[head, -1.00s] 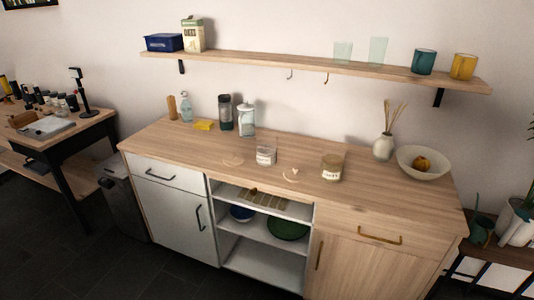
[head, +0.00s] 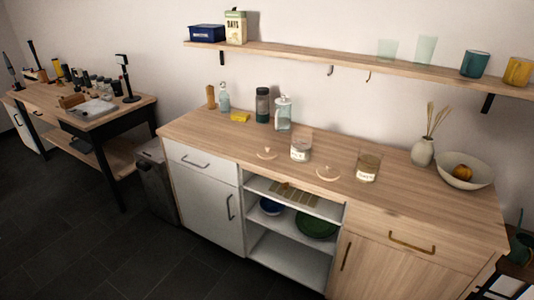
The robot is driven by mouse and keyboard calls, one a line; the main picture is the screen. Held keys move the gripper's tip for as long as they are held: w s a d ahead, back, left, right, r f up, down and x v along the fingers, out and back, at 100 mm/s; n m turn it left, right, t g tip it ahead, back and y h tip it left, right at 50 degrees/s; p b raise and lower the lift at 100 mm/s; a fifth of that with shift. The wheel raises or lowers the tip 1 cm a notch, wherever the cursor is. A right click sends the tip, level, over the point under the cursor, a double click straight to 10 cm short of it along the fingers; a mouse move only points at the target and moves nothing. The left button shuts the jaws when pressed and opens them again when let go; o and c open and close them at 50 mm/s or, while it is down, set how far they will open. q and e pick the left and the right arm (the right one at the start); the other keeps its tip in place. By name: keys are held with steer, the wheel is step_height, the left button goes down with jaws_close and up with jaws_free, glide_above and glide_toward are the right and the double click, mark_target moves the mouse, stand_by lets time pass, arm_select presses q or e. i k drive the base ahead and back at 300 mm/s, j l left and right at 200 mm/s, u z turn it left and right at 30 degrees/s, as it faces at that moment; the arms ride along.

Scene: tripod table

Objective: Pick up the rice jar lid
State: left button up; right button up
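Two round wooden lids with small light handles lie flat on the wooden counter (head: 220,135). One lid (head: 267,154) is left of a clear jar (head: 300,149) with a white label. The other lid (head: 328,173) lies between that jar and a second labelled jar (head: 367,167) with brownish contents. Both jars look open. The label words are too small to read, so I cannot tell which lid is the rice jar's. Neither of my grippers is in view.
A soap bottle, yellow sponge (head: 240,118), dark canister (head: 262,105) and glass dispenser (head: 283,113) stand at the back. A vase (head: 422,151) and fruit bowl (head: 464,171) are at the right. A wall shelf (head: 350,67) hangs above. The counter's front strip is clear.

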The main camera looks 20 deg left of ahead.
mark_target(267, 152)
steer(key=i+j+u, duration=0.1)
steer(key=i, duration=0.9)
